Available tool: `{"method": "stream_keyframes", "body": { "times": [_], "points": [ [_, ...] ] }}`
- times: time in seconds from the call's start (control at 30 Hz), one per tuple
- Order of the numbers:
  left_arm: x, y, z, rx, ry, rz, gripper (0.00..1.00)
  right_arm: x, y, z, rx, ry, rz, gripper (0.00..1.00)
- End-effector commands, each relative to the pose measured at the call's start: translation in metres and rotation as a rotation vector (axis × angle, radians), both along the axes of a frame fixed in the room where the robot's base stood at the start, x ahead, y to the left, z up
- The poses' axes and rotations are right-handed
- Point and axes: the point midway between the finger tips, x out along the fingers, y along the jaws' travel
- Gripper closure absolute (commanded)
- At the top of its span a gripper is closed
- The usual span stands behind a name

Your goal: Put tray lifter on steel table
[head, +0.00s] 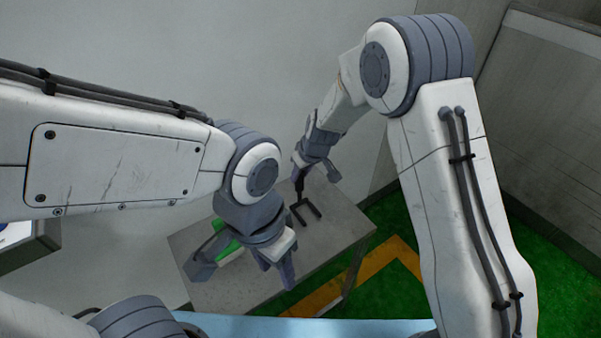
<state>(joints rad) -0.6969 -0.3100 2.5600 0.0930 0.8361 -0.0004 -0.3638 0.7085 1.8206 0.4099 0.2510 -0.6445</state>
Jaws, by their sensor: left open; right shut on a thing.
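The tray lifter (304,209), a black tool with a forked end, is at the back right part of the grey steel table (335,238). My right gripper (316,174) is above it and shut on its upright handle. I cannot tell whether the fork touches the tabletop or hangs just above it. My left gripper (243,268) is open, with its fingers spread over the front left part of the table. Nothing shows between its fingers.
A grey surface with a blue and white item stands at the far left. A plain wall is behind the table. Green floor with an orange stripe (385,254) lies to the right.

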Motion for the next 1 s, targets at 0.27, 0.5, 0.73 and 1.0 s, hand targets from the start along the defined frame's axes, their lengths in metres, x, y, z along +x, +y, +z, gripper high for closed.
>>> {"method": "stream_keyframes", "body": {
  "times": [0.27,0.5,0.73,1.0],
  "points": [
    [0.000,0.000,-0.005,0.000,0.000,0.000,0.50,0.000,0.000,-0.003,0.001,-0.001,0.000,1.00],
    [0.000,0.000,-0.003,0.000,0.000,0.000,0.50,0.000,0.000,-0.002,-0.001,0.001,0.000,0.38],
    [0.000,0.000,-0.001,0.000,0.000,0.000,0.50,0.000,0.000,0.000,0.000,0.000,-0.001,0.38],
    [0.000,0.000,0.000,0.000,0.000,0.000,0.50,-0.011,-0.008,0.038,0.003,-0.004,-0.001,0.38]
  ]
}}
